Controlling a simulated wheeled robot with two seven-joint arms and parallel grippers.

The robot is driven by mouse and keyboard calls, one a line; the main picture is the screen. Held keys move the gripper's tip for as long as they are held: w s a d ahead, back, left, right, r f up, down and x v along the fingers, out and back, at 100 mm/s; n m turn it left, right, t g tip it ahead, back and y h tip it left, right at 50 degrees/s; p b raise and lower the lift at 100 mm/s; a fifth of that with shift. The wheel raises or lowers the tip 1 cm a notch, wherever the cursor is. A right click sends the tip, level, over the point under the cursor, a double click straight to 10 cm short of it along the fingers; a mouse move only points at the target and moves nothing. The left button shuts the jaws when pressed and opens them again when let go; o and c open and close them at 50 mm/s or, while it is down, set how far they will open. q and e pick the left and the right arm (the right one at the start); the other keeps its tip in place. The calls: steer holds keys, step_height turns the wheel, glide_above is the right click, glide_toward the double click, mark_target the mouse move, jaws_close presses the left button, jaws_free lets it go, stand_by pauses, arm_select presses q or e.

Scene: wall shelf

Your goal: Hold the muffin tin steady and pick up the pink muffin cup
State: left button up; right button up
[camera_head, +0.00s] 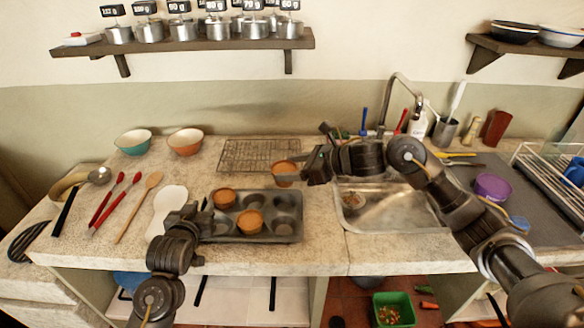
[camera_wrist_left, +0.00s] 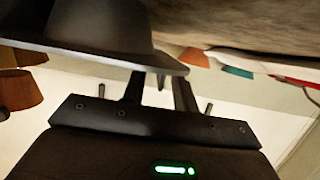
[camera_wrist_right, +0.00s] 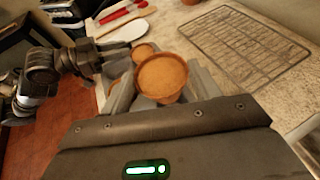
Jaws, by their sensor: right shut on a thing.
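The dark muffin tin (camera_head: 292,236) lies on the counter with two orange-brown muffins (camera_head: 224,198) (camera_head: 250,221) in its cups. My right gripper (camera_head: 300,172) is shut on a muffin cup (camera_head: 284,180), brownish-pink with a golden top, held upright above the tin's back right. The held cup (camera_wrist_right: 162,80) fills the space between the fingers in the right wrist view. My left gripper (camera_head: 202,214) is at the tin's left edge. In the left wrist view its fingers (camera_wrist_left: 158,90) show apart and the tin (camera_wrist_left: 100,50) hides their tips, so its grip is unclear.
A wire rack (camera_head: 258,155) lies behind the tin. A white spoon rest (camera_head: 168,208) and red and wooden utensils (camera_head: 138,208) lie to the left. Two bowls (camera_head: 133,141) (camera_head: 185,141) stand at the back. The sink (camera_head: 385,215) is to the right.

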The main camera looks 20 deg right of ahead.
arm_select(q)
steer(key=v, duration=1.2)
steer(key=shift+r, duration=0.1)
steer(key=shift+a, duration=0.1)
arm_select(e)
steer(key=shift+f, duration=0.1)
